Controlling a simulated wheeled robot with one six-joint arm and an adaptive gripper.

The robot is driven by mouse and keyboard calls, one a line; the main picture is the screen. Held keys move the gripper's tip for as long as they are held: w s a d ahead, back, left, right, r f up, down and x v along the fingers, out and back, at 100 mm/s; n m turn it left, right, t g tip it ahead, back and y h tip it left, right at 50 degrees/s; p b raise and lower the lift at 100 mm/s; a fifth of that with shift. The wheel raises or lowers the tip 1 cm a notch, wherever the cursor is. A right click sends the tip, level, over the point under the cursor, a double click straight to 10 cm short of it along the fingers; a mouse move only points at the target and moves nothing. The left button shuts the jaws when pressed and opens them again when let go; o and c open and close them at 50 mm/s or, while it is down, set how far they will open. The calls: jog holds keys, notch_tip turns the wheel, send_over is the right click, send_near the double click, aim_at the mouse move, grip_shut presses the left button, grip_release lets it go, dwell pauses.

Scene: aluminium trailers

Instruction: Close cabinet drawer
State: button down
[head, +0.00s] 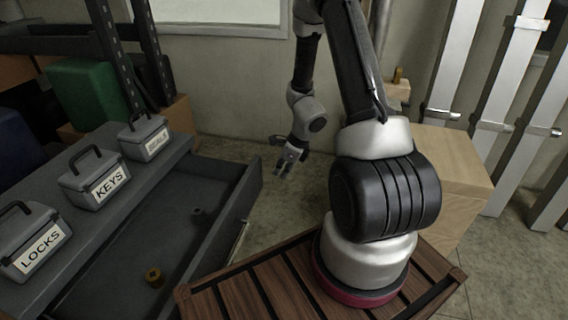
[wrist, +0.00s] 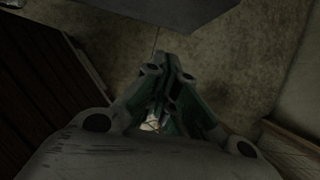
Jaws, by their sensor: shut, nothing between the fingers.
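The dark grey cabinet drawer (head: 238,205) is pulled out in the head view, its inside visible, with a small brass roll-like item and a small dark piece in it. The cabinet top (head: 100,150) is dark grey. My gripper (head: 283,172) hangs beyond the drawer's far right corner, apart from its front panel, over the floor. In the wrist view my gripper (wrist: 170,75) has its fingers together and empty. A dark flat surface, probably part of the drawer (wrist: 150,15), shows at the top of that view.
Boxes labelled LOCKS (head: 35,240), KEYS (head: 98,180) and a third box (head: 143,137) stand on the cabinet. A wooden block (head: 450,180) stands right of my arm. Metal rails (head: 500,100) lean at the back right. Floor behind my gripper is clear.

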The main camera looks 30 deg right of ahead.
jog(key=w+a+f, duration=0.3)
jog(key=shift+w+a+f, duration=0.25)
jog(key=shift+w+a, duration=0.15)
jog(key=shift+w+a, duration=0.1)
jog(key=shift+a, duration=0.05)
